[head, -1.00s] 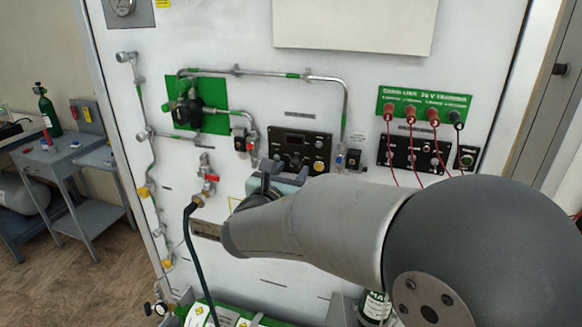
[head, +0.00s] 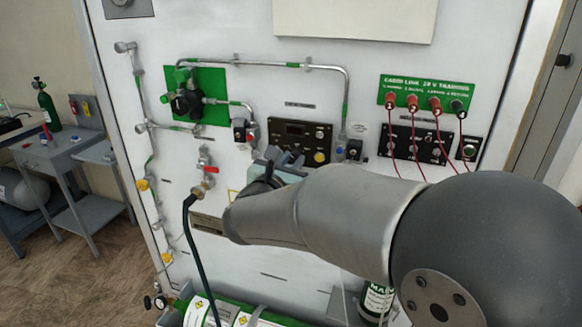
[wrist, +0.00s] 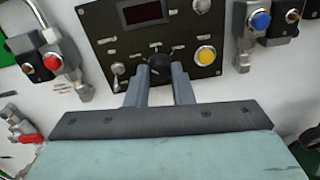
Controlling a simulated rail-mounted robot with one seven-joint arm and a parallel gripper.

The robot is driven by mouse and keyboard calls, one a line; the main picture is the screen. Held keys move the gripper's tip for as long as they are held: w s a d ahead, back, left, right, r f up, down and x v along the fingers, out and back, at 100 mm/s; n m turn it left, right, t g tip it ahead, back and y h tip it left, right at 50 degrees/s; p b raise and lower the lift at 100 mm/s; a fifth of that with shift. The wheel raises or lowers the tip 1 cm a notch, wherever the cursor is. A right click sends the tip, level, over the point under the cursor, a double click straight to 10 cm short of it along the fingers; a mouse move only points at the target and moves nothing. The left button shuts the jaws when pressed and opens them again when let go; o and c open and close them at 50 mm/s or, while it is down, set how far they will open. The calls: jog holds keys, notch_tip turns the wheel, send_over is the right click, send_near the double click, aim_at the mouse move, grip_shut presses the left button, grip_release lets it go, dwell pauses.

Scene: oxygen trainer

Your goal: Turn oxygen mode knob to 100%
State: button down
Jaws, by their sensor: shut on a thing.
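The black mode panel (head: 303,133) is on the white wall, with a small dark display, a yellow button and a row of small controls. In the wrist view, the panel (wrist: 120,42) fills the top middle. A round black knob (wrist: 159,63) sits at its lower middle, left of the yellow button (wrist: 206,56). My gripper (wrist: 160,72) is shut on this knob, one grey finger on each side. The knob's pointer and the small labels around it are too blurred to read. In the head view, my gripper (head: 270,158) is at the panel's lower left, and the knob is hidden.
A toggle switch (wrist: 118,70) is close left of the fingers. A blue-button valve (wrist: 259,20) is to the right and a red-button valve (wrist: 52,60) to the left. A hose (head: 190,240) hangs left of my arm. Red leads (head: 423,150) run down on the right.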

jog(key=m+b, duration=0.2)
jog(key=b, duration=0.2)
jog(key=m+b, duration=0.3)
jog(key=b, duration=0.2)
jog(key=m+b, duration=0.2)
jog(key=b, duration=0.2)
jog(key=shift+f+m+b, duration=0.25)
jog(key=shift+m+b, duration=0.15)
jog(key=shift+r+m+b, duration=0.15)
jog(key=shift+m+b, duration=0.65)
jog(key=shift+b, duration=0.3)
jog(key=shift+r+m, duration=0.15)
jog(key=shift+m, duration=0.15)
jog(key=c, duration=1.3)
grip_release()
jog(key=shift+o, duration=0.2)
jog(key=shift+s, duration=0.1)
jog(key=v, duration=1.7)
jog(key=shift+s+r+b, duration=0.15)
jog(key=shift+s+b, duration=0.05)
jog(key=shift+b, duration=0.25)
